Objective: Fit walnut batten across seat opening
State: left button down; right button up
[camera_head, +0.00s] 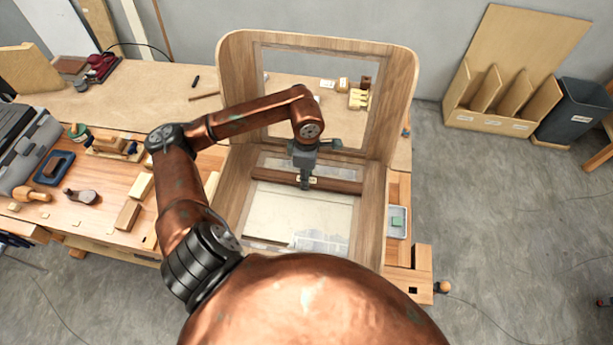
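The bent wood chair shell (229,95) stands in front of me, with an upright back frame and a lower seat frame with a rectangular opening (300,215). The dark walnut batten (338,185) lies across the far part of the seat opening. Its ends are near the left and right seat rails; I cannot tell whether they are seated. My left gripper (304,183) points down at the batten's middle, its fingers closed around it. The far finger is hidden. My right gripper is not in view.
The workbench (130,90) carries a grey toolbox (25,150), wood blocks (127,215) and hand tools on the left. A small grey tray (397,222) sits right of the seat. A wooden rack (505,100) and dark bin (570,110) stand on the floor at right.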

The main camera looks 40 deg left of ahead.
pick_arm(q)
jog(key=shift+f, duration=0.15)
jog(key=c, duration=1.4)
grip_release()
jog(key=shift+r+p, duration=1.1)
jog(key=shift+r, duration=1.6)
notch_tip(320, 180, up, 11)
jog(key=p, duration=0.4)
jog(key=shift+f+p, duration=0.15)
jog(key=shift+p, duration=0.15)
